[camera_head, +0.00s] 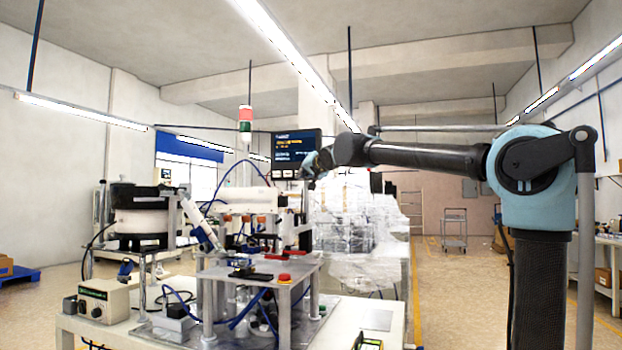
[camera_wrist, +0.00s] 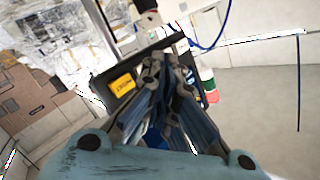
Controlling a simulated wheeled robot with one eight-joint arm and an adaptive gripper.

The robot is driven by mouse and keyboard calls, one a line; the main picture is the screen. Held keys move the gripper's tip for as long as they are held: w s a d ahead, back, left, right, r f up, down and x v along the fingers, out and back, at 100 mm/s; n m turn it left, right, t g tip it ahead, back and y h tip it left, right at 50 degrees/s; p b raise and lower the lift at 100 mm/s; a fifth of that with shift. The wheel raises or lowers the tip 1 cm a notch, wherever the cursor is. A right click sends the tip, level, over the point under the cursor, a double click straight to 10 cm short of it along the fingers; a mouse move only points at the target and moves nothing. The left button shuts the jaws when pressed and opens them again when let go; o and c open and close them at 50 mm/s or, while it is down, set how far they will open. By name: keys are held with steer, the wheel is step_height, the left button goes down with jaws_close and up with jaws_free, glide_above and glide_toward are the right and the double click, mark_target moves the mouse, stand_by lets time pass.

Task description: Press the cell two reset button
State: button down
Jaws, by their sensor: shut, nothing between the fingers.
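A dark display panel (camera_head: 291,148) with yellow and pale text hangs above the feeder station in the head view. In the wrist view the panel's dark edge (camera_wrist: 106,78) frames a yellow reset button (camera_wrist: 123,86) with dark lettering. My gripper (camera_head: 309,168) is at the panel's lower right corner in the head view. In the wrist view its shut, empty fingers (camera_wrist: 168,60) are just right of the yellow button. They partly hide the panel, and I cannot tell whether they touch it. The button's cell number is not readable.
A red mushroom knob (camera_head: 284,278) sits on the metal platform (camera_head: 262,284) below. A red and green signal tower (camera_head: 245,124) stands left of the panel. A bowl feeder (camera_head: 140,222) and a control box (camera_head: 104,299) are at the left. Wrapped equipment (camera_head: 350,225) stands behind.

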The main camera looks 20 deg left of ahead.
steer(key=w, duration=0.6)
steer(key=shift+w+d, duration=0.2)
steer(key=shift+d, duration=0.05)
steer(key=shift+w, duration=0.75)
stand_by(2.4)
steer(key=shift+s+a, duration=0.1)
steer(key=shift+s, duration=0.8)
steer(key=shift+s, duration=0.1)
steer(key=s, duration=0.4)
steer(key=shift+s+a, duration=0.15)
steer(key=shift+s, duration=0.2)
steer(key=shift+r, duration=0.1)
step_height(320, 180, up, 6)
steer(key=s, duration=0.3)
steer(key=shift+a, duration=0.15)
